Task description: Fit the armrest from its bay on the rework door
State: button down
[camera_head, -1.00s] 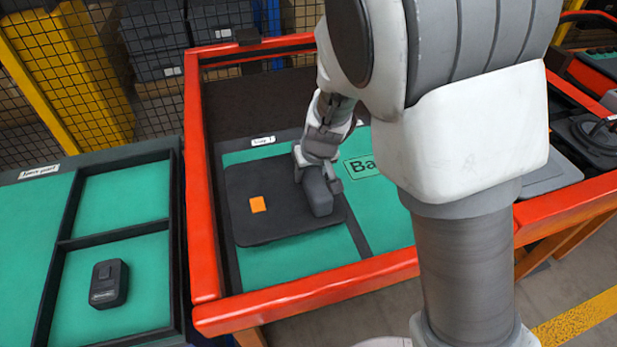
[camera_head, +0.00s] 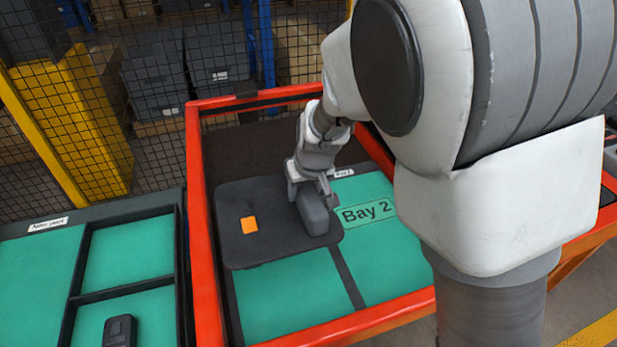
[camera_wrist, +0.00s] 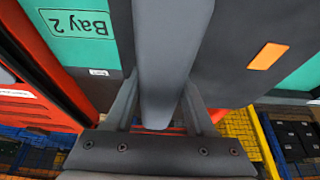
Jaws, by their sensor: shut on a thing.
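My gripper (camera_head: 312,190) is shut on the grey bar from above. In the wrist view the bar (camera_wrist: 170,50) runs between both fingers, with the panel (camera_wrist: 235,65) and its orange patch at right.
The red bin rim (camera_head: 205,270) surrounds the bays. The green Bay 2 floor (camera_head: 385,250) to the right is empty. A tray labelled as new part (camera_head: 120,250) at left holds a small black part (camera_head: 119,331). A mesh fence (camera_head: 150,110) stands behind.

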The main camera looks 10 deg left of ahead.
jog(key=shift+r+p, duration=4.2)
jog(key=shift+r, duration=1.1)
